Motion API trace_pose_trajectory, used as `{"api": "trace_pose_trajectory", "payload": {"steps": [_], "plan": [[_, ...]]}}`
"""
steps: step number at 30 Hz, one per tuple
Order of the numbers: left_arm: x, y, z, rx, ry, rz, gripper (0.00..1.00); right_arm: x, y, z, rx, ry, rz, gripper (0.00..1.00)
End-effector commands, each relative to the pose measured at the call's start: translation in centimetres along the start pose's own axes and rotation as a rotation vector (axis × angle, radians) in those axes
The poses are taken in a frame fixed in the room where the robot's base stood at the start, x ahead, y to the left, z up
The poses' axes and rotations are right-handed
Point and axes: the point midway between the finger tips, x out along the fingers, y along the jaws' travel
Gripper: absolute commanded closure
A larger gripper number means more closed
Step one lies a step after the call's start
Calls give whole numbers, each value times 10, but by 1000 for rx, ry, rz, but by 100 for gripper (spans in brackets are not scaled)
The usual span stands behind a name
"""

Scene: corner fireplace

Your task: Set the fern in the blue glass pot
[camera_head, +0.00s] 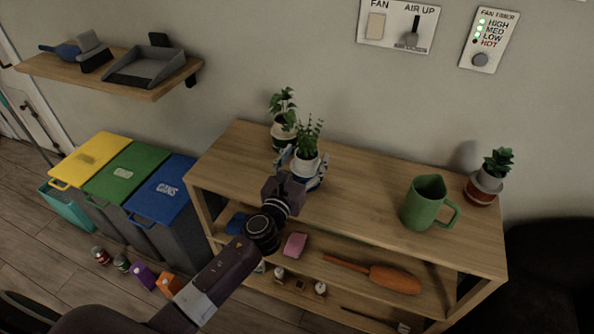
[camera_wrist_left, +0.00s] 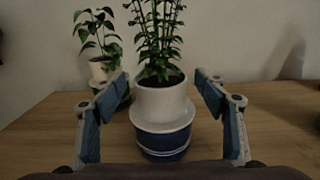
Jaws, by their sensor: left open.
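The fern (camera_head: 308,134), a leafy green plant in a white inner pot (camera_wrist_left: 161,103), stands upright on the shelf unit's top. The white pot's flange rests at the rim of a blue pot with white stripes (camera_wrist_left: 162,145), with its lower part hidden inside. My left gripper (camera_head: 294,163) is open at the fern. In the left wrist view its two blue-padded fingers (camera_wrist_left: 164,115) stand on either side of the pots, with visible gaps on both sides. My right gripper is not in view.
A green pitcher (camera_head: 424,203) and a succulent in a red pot (camera_head: 482,195) stand to the right. The wooden top (camera_head: 362,185) is clear between the fern and pitcher.

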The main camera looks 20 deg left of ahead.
Motion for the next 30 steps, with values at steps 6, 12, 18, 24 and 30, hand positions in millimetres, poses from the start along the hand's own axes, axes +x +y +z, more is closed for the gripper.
{"api": "trace_pose_trajectory", "payload": {"steps": [6,12,18,24,30], "plan": [[-46,-1,-1,0,3,-3,34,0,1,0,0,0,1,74],[-82,0,0,0,2,-1,34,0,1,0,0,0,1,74],[-102,0,0,-1,0,-1,34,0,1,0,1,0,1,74],[-106,0,1,-2,-1,0,34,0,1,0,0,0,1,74],[-118,22,-3,-275,32,108,34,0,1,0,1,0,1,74]]}}
